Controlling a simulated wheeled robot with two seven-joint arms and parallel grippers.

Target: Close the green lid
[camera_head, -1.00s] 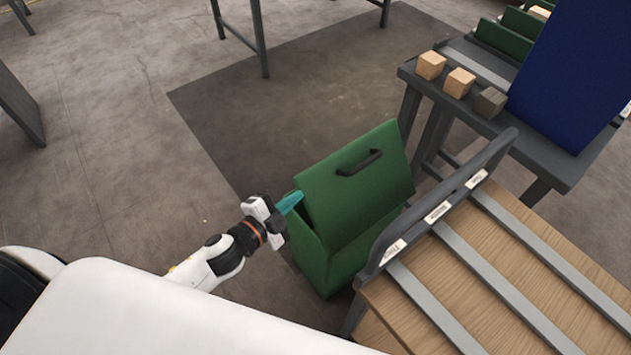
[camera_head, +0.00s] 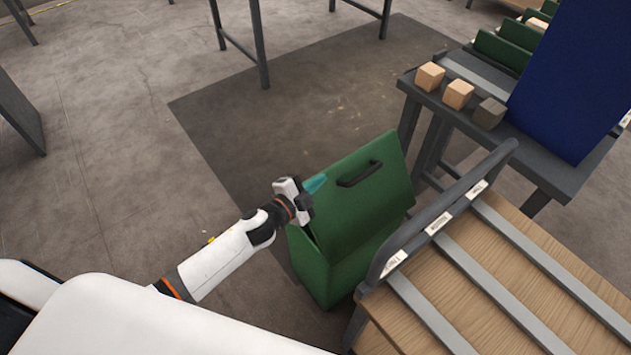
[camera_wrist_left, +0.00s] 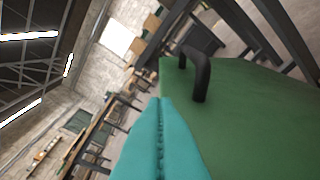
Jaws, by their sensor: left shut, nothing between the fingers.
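The green lid (camera_head: 358,195) stands raised and tilted on the green box (camera_head: 335,275), with a black handle (camera_head: 360,174) near its top edge. In the left wrist view the lid (camera_wrist_left: 250,110) fills the right side, and its handle (camera_wrist_left: 198,72) rises just beyond the fingers. My left gripper (camera_head: 316,184) is at the lid's upper left edge, left of the handle. Its teal fingers (camera_wrist_left: 160,140) are shut together with nothing between them. They look very close to the lid; I cannot tell if they touch. My right gripper is out of view.
A wooden table with metal strips and a dark rail (camera_head: 440,215) stands right of the box. Behind it a grey bench (camera_head: 545,165) holds small blocks (camera_head: 458,94) and a tall blue panel (camera_head: 575,80). Open floor (camera_head: 110,160) lies to the left.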

